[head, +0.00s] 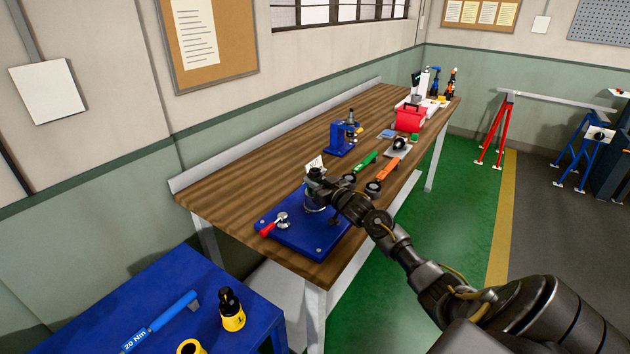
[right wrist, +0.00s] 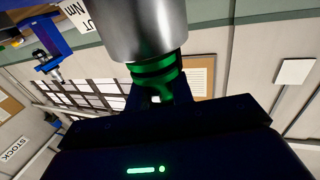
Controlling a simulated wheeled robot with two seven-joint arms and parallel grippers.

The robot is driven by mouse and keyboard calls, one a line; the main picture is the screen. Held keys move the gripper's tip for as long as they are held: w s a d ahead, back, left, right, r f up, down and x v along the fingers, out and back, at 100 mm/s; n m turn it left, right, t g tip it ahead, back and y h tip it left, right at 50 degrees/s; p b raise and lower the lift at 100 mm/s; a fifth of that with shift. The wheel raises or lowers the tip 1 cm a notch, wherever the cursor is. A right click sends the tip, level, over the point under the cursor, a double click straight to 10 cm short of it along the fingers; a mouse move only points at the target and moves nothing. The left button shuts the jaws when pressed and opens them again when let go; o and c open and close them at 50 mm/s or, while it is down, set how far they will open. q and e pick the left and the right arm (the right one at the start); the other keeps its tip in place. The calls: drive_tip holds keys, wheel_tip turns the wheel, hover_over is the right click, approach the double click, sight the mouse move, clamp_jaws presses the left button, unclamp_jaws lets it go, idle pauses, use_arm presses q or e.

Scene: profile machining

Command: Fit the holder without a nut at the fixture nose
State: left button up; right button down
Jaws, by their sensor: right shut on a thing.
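The blue fixture plate (head: 322,238) lies on the near end of the wooden bench, with a red-handled lever (head: 270,228) at its left. My right gripper (head: 318,188) is over the back of the plate, shut on a holder. In the right wrist view the holder shows as a dark ringed neck (right wrist: 157,73), tinted green, against a silver cylinder (right wrist: 147,28). I cannot tell whether that cylinder is part of the holder or the fixture nose. The gripper hides most of the nose, so the seating and any nut cannot be made out. My left gripper is not in view.
A blue cart (head: 165,285) stands at the lower left with a 20 Nm wrench (head: 160,322) and a yellow-black piece (head: 232,312). Behind the plate are a blue stand (head: 341,140), green (head: 366,161) and orange (head: 387,168) handled tools, and a red box (head: 410,119).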

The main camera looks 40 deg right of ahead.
drive_tip(key=shift+f, duration=0.2)
drive_tip(key=c, duration=1.1)
unclamp_jaws()
drive_tip(key=shift+a, duration=0.1)
drive_tip(key=shift+c, duration=0.2)
drive_tip(key=shift+f, duration=0.1)
drive_tip(key=shift+s+f, duration=0.15)
drive_tip(key=s+b, duration=0.2)
drive_tip(key=s, duration=0.7)
drive_tip(key=shift+s, duration=0.2)
drive_tip(key=shift+s+a+r, duration=0.1)
drive_tip(key=shift+s+r, duration=0.2)
drive_tip(key=shift+s, duration=0.35)
